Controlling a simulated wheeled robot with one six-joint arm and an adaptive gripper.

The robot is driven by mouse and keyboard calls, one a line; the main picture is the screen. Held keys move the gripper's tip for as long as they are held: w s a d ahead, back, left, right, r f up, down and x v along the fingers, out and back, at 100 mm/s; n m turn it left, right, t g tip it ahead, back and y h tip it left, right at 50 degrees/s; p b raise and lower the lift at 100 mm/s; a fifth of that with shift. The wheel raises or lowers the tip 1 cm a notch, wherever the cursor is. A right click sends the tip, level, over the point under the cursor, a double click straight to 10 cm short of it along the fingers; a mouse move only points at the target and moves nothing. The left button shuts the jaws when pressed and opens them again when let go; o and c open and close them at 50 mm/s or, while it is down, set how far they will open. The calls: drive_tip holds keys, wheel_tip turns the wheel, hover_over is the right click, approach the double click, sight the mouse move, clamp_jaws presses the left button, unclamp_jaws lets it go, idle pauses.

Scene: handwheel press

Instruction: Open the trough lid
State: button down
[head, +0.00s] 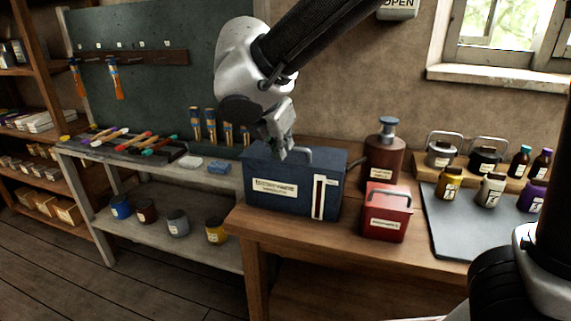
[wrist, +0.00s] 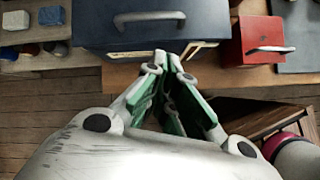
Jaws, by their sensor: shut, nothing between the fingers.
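The trough appears to be the dark blue box (head: 262,208) on the wooden bench, with a pale label and a white upright strip on its front. Its lid (wrist: 205,18) lies flat across the top and looks closed. A grey bar handle (wrist: 149,16) stands on the lid; in the head view the handle (head: 303,151) is partly behind my gripper. My gripper (head: 283,152) points down over the lid area. In the wrist view my gripper (wrist: 169,62) has its fingertips together and empty, at the box's front edge and apart from the handle. Contact with the box cannot be told.
A red box (head: 385,222) with a handle stands close to the right, and a brown canister (head: 384,166) stands behind it. A dark mat (head: 455,240) with jars lies farther right. A blue sponge (head: 219,167) lies on the shelf to the left.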

sight(289, 163)
drive_tip(key=w+f+n, duration=0.1)
drive_tip(key=w+f, duration=0.1)
drive_tip(key=w+f+n, duration=0.1)
drive_tip(key=w+f, duration=0.1)
drive_tip(key=w+d+f+n, duration=0.1)
drive_tip(key=w+f+n, duration=0.1)
drive_tip(key=shift+w+d+f+t, duration=0.1)
drive_tip(key=shift+w+f+t, duration=0.1)
drive_tip(key=shift+t, duration=0.2)
drive_tip(key=shift+r, duration=0.15)
idle(0.4)
